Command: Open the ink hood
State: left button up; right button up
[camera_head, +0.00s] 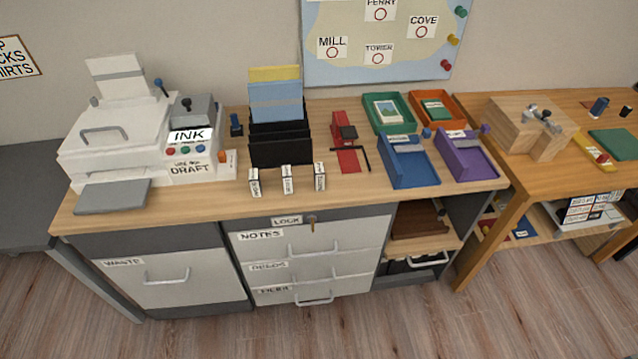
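The ink hood (193,112) is a grey lid with a small dark knob on top, at the right side of the white printer (110,138). It looks closed. A white INK label (190,135) is on its front edge, with red and blue buttons below it and a DRAFT label (190,168) lower down. The printer stands at the left end of the wooden desk top. Neither of my grippers shows in the head view.
Right of the printer stand a black file holder (280,150), small labelled blocks (287,180) and coloured trays (408,165). A drawer unit (310,260) is below. A grey table (28,190) is at left. The floor in front is clear.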

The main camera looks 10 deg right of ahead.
aim_at(193, 110)
jog(key=i+l, duration=0.1)
jog(key=l, duration=0.35)
jog(key=i+l, duration=0.1)
jog(key=l, duration=0.8)
jog(key=i, duration=0.05)
